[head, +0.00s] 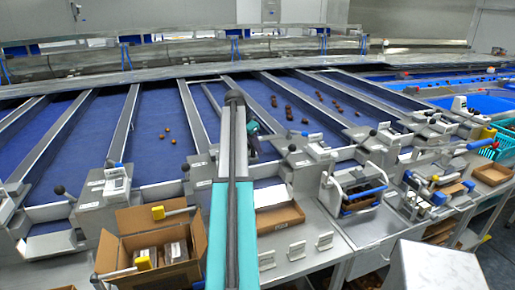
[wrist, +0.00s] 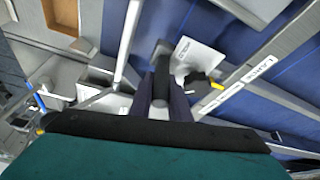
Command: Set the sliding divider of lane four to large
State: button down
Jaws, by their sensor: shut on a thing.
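My gripper (wrist: 161,98) is shut on a grey upright handle (wrist: 160,78), held between its two dark fingers. The handle appears to belong to the sliding divider; its lower part is hidden. A white plate (wrist: 198,58) with a yellow pointer (wrist: 217,86) sits beside the fingers. The pointer is close to one of two white labels (wrist: 221,98) on a grey rail; the other label (wrist: 261,68) lies farther up right. Their wording is not surely readable. In the head view my gripper (head: 252,128) is partly hidden behind my arm, over the near end of a blue lane.
Several blue lanes (head: 160,118) with grey rails run away from me, some carrying brown dates (head: 305,110). Boxes with white panels (head: 117,177) and black-knobbed levers stand along the near edge. An open carton (head: 150,245) and a shallow box (head: 280,217) sit below.

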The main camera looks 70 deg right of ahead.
jog(key=w+a, duration=0.1)
jog(key=w, duration=0.1)
jog(key=w+a, duration=0.2)
jog(key=shift+w+a, duration=0.15)
jog(key=shift+a, duration=0.15)
jog(key=c, duration=1.9)
grip_release()
jog(key=shift+c, duration=0.2)
jog(key=shift+r+b, duration=0.2)
jog(key=shift+b, duration=0.15)
jog(key=b+v, duration=0.3)
jog(key=v, duration=1)
jog(key=shift+a+r, duration=0.15)
jog(key=shift+r, duration=0.1)
jog(key=shift+w, duration=0.1)
